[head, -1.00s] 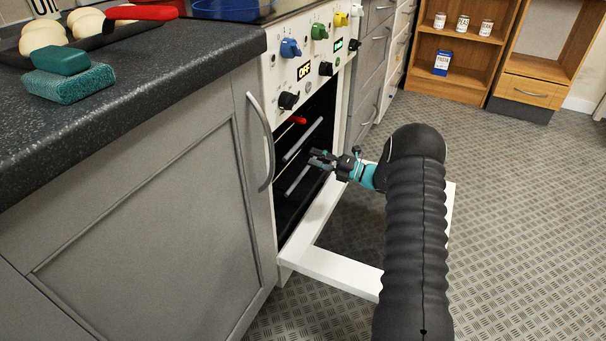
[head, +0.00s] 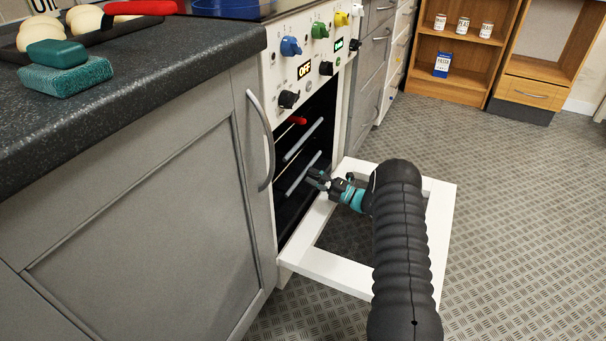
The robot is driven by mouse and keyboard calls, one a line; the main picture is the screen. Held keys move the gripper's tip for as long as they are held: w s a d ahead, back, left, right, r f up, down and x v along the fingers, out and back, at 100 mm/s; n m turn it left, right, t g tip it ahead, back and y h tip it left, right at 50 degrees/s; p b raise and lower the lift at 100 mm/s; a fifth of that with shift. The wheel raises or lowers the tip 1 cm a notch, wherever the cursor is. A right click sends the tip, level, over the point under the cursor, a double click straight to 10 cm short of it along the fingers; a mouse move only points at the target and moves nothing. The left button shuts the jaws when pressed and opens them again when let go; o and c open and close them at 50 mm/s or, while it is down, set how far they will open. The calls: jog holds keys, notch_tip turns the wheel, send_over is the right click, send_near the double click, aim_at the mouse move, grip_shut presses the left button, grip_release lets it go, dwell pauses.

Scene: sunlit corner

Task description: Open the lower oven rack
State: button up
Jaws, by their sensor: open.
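The white oven (head: 296,75) stands open, its framed door (head: 335,273) folded down low over the floor. Inside the dark cavity are two grey rack bars. The upper rack bar (head: 303,139) lies above the lower rack bar (head: 303,174). My gripper (head: 315,180) is open at the oven mouth, with its fingertips close to the right end of the lower rack bar. I cannot tell whether the fingers touch the bar or surround it. My arm reaches in from the right, above the lowered door.
A red item (head: 297,120) shows high in the oven. The grey cabinet (head: 150,220) with a curved handle (head: 262,140) stands close on the left, under the dark counter (head: 150,85). Open patterned floor (head: 520,220) lies to the right; a wooden shelf (head: 455,50) stands at the back.

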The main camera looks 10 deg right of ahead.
aim_at(304, 171)
jog(key=shift+x, duration=1.9)
grip_shut()
